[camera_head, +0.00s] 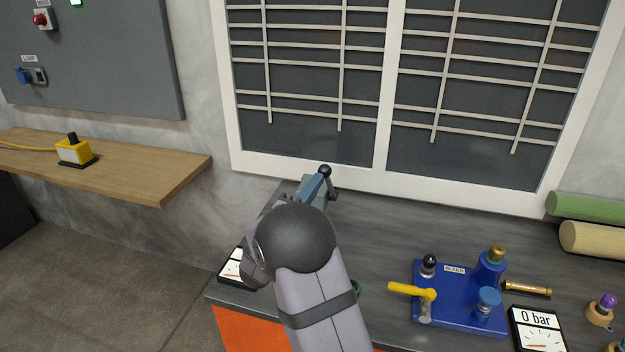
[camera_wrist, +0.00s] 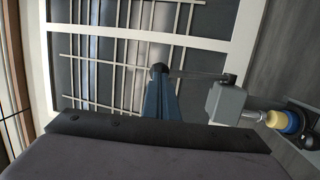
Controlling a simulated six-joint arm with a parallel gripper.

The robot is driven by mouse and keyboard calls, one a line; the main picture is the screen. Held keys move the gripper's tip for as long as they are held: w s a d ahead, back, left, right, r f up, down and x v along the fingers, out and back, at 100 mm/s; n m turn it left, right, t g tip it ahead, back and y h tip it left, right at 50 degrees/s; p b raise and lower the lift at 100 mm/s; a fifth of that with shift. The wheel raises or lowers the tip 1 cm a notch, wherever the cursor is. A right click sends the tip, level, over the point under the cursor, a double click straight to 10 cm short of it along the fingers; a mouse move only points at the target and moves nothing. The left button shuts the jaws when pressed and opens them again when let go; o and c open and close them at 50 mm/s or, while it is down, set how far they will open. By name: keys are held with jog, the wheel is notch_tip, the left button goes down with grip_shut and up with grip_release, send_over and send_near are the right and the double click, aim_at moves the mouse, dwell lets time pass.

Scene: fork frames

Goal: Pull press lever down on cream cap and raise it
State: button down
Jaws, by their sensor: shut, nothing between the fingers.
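My gripper (camera_head: 317,183) is shut and empty, its blue fingers pointing at the press lever's black ball knob (camera_head: 325,171). In the wrist view the fingertips (camera_wrist: 160,82) lie just in front of the knob (camera_wrist: 158,67); whether they touch is unclear. The thin lever (camera_wrist: 200,75) runs from the knob to the grey press head (camera_wrist: 226,102). A silvery ram (camera_wrist: 254,114) comes out of the head towards the cream cap (camera_wrist: 277,119), which sits on a blue piece (camera_wrist: 293,121). My arm hides most of the press and the cap in the head view.
On the grey bench (camera_head: 375,225), a blue block (camera_head: 455,312) with a yellow handle (camera_head: 412,291) stands at right, beside a brass tube (camera_head: 527,288) and a "0 bar" gauge (camera_head: 538,330). The barred window (camera_head: 390,85) rises close behind. A wooden shelf (camera_head: 150,165) is at left.

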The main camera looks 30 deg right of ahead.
jog(key=w+d+r+p, duration=0.1)
jog(key=p, duration=0.2)
jog(key=w+d+r+g+y+p, duration=0.1)
jog(key=r+p, duration=0.1)
jog(key=p, duration=0.1)
jog(key=w+d+r+y+p, duration=0.1)
jog(key=p, duration=0.2)
jog(key=shift+r+n+g+p, duration=0.3)
jog(key=shift+r+p, duration=0.1)
jog(key=shift+w+d+r+y+p, duration=0.15)
jog(key=shift+w+d+y+p, duration=0.25)
jog(key=shift+p, duration=0.35)
jog(key=shift+w+d+r+p, duration=0.25)
jog(key=shift+w+d+p, duration=0.4)
jog(key=shift+d+p, duration=0.1)
jog(key=b, duration=0.2)
send_near(320, 167)
notch_tip(320, 167, up, 5)
jog(key=a, duration=0.1)
jog(key=shift+w+a+f, duration=0.1)
jog(key=shift+w+f, duration=0.05)
jog(key=shift+w, duration=0.05)
jog(key=shift+p, duration=0.3)
